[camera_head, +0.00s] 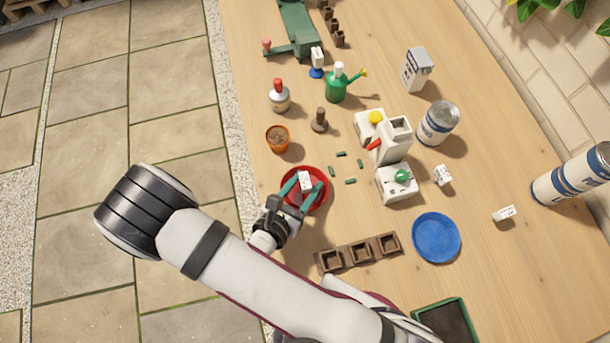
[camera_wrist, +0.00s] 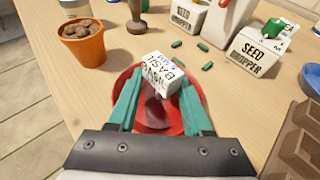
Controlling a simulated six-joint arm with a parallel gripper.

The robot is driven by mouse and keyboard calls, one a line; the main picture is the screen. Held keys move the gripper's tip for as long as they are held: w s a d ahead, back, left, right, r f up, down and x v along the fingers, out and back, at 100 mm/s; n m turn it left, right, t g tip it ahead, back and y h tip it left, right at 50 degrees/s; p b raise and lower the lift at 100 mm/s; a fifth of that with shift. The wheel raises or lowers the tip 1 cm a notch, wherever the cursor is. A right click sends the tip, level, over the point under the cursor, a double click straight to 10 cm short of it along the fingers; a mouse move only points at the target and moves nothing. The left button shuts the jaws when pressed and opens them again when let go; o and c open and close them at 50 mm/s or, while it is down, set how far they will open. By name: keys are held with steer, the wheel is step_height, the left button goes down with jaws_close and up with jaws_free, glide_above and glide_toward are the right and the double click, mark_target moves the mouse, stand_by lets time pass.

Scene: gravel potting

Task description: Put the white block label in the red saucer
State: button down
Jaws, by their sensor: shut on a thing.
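The white block label (camera_head: 305,181) is held between the green fingers of my gripper (camera_head: 303,187). In the wrist view the label (camera_wrist: 163,74) shows black printed letters and sits tilted at the fingertips of my gripper (camera_wrist: 160,85). The red saucer (camera_head: 322,203) lies directly below, with the label over it. In the wrist view the saucer (camera_wrist: 150,120) shows between and around the fingers. The label hides part of the saucer, and I cannot tell whether it touches the bottom.
A terracotta pot (camera_head: 278,138) stands just behind the saucer. Small green pieces (camera_head: 350,182) lie to its right, near the white seed dropper (camera_head: 396,183). A brown tray (camera_head: 357,252) and blue saucer (camera_head: 436,238) lie to the front right. Other white blocks (camera_head: 443,176) lie farther right.

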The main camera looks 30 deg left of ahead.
steer(key=c, duration=0.6)
jaws_free()
steer(key=v, duration=1.2)
steer(key=shift+r, duration=0.1)
steer(key=w+d+r+m+g+h, duration=0.45)
steer(key=d+m, duration=0.35)
steer(key=m, duration=0.2)
steer(key=w+d+r+m+g+h, duration=0.35)
steer(key=d+r+m+g, duration=0.2)
steer(key=d+m, duration=0.4)
steer(key=s+d+r+m+g+y, duration=0.1)
steer(key=s+r+m+g+y, duration=0.1)
steer(key=m, duration=0.9)
steer(key=s+d+r+m+g+y, duration=0.1)
steer(key=s+d+r+m+y, duration=0.1)
steer(key=m+y, duration=0.5)
step_height(320, 180, up, 3)
steer(key=s+m, duration=0.1)
steer(key=m, duration=0.3)
steer(key=shift+g+y, duration=0.3)
steer(key=shift+g, duration=0.1)
steer(key=shift+d+f, duration=0.1)
